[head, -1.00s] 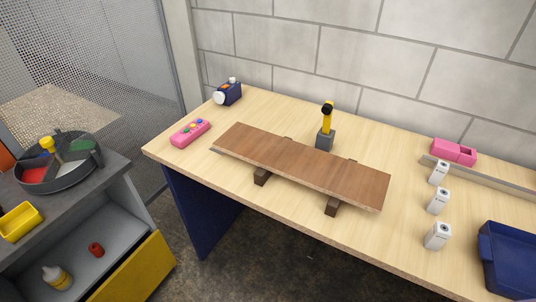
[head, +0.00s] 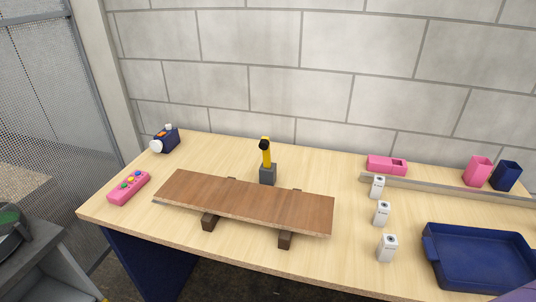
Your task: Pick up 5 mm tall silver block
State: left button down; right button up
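Three small whitish-silver upright blocks stand in a loose row on the right half of the wooden table. The far block (head: 377,188) is by a grey rail, the middle block (head: 382,214) is in front of it, and the near block (head: 387,249) is closest to the table's front edge. Each has a dark round mark near its top and small print too blurred to read. I cannot tell which, if any, is 5 mm tall. Neither gripper is in view.
A brown board (head: 245,203) rests on dark supports left of the blocks. A blue tray (head: 480,258) is at the right. A grey rail (head: 440,187), pink holder (head: 386,165) and yellow-handled tool (head: 266,155) are behind. A pink button box (head: 129,187) is left.

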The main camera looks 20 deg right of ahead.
aim_at(383, 209)
jog(key=j+z, duration=0.1)
jog(key=z, duration=1.35)
